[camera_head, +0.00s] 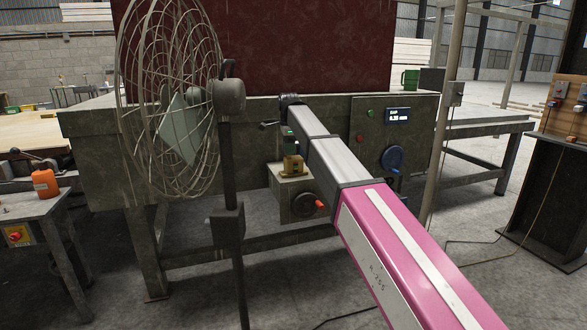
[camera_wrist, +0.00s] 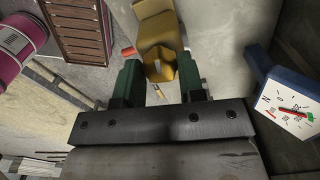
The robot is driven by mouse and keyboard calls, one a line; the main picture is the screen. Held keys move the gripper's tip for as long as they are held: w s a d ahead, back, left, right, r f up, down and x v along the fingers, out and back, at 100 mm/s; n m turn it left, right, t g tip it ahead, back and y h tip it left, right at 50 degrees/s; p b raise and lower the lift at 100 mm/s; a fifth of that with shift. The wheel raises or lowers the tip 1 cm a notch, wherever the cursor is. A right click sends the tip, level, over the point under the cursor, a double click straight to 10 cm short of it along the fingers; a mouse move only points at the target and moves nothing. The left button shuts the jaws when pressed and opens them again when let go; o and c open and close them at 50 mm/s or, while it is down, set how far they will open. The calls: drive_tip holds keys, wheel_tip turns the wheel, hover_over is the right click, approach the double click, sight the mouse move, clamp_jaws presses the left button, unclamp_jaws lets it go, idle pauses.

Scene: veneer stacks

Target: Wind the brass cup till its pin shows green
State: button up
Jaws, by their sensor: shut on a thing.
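The brass cup (camera_wrist: 162,55) is in the wrist view at the top middle, between the two green fingers of my gripper (camera_wrist: 159,74). My gripper is shut on it, with one finger on each side. The cup's mouth is angular, and a yellow brass-coloured body (camera_wrist: 153,20) shows behind it. A small pale tip shows just below the cup; I cannot tell that it is the pin, and I see no green on it. In the head view a brass part (camera_head: 293,166) sits on a grey block, left of my arm.
The grey block (camera_head: 287,192) has a handwheel with an orange knob (camera_head: 320,204). A large caged fan (camera_head: 168,95) stands at left front. A blue dial box (camera_wrist: 292,98) is near my gripper's right.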

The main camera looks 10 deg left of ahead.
idle(0.3)
drive_tip(key=shift+m, duration=1)
drive_tip(key=o, duration=0.6)
drive_tip(key=shift+r, duration=0.1)
drive_tip(key=shift+r, duration=2.95)
